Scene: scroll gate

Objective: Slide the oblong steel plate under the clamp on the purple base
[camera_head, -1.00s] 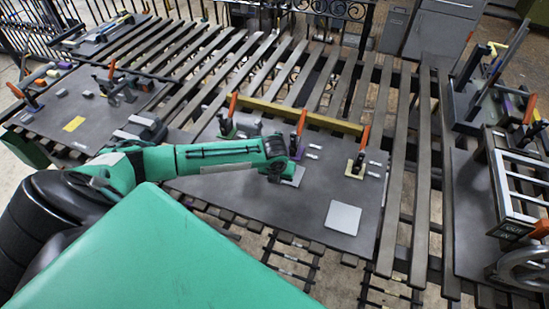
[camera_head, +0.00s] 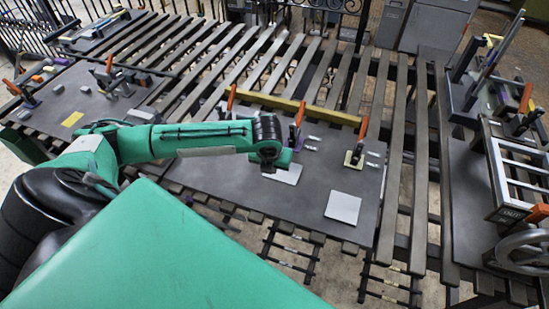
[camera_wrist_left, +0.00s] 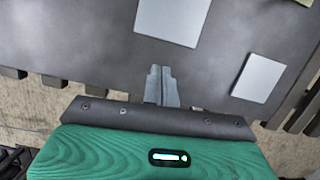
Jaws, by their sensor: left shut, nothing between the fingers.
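A pale steel plate (camera_head: 285,174) lies flat on the dark board, partly hidden behind my left wrist. In the left wrist view this plate (camera_wrist_left: 168,18) runs out of the top edge. A second pale plate (camera_head: 342,207) lies to the right and nearer; it also shows in the left wrist view (camera_wrist_left: 258,77). The clamp on the purple base (camera_head: 297,133) has an upright orange handle and stands just behind the first plate; my wrist partly hides the base. My left gripper (camera_wrist_left: 160,72) is shut and empty, its tips at the first plate's near side; contact cannot be told.
A clamp with an orange handle on a yellowish base (camera_head: 356,148) stands to the right. Another orange-handled clamp (camera_head: 230,100) stands to the left, partly behind my arm. A yellow bar (camera_head: 300,110) runs behind them. The board's front right is clear around the second plate.

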